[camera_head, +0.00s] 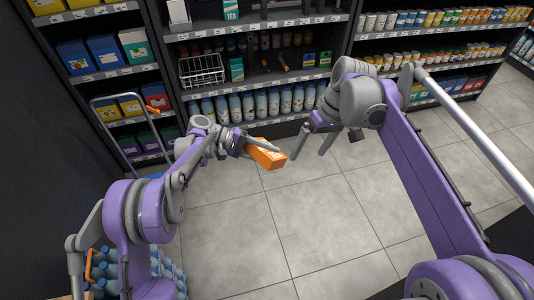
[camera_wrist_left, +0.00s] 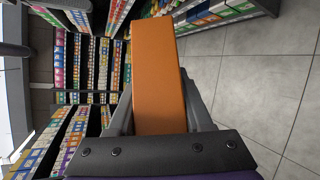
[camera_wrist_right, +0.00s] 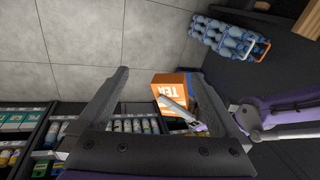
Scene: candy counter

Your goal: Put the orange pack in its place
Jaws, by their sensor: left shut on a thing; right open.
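The orange pack (camera_head: 267,154) is a box held in my left gripper (camera_head: 262,147), in mid-air in front of the shelves in the head view. It fills the middle of the left wrist view (camera_wrist_left: 158,75), between the two fingers.
Shelves with bottles (camera_head: 255,104), cans and boxes line the back. A wire basket (camera_head: 202,70) and a teal tea box (camera_head: 236,69) stand on the middle shelf. A trolley (camera_head: 125,120) stands at left. Bottle packs (camera_head: 100,270) sit at lower left. Tiled floor (camera_head: 290,230) is clear.

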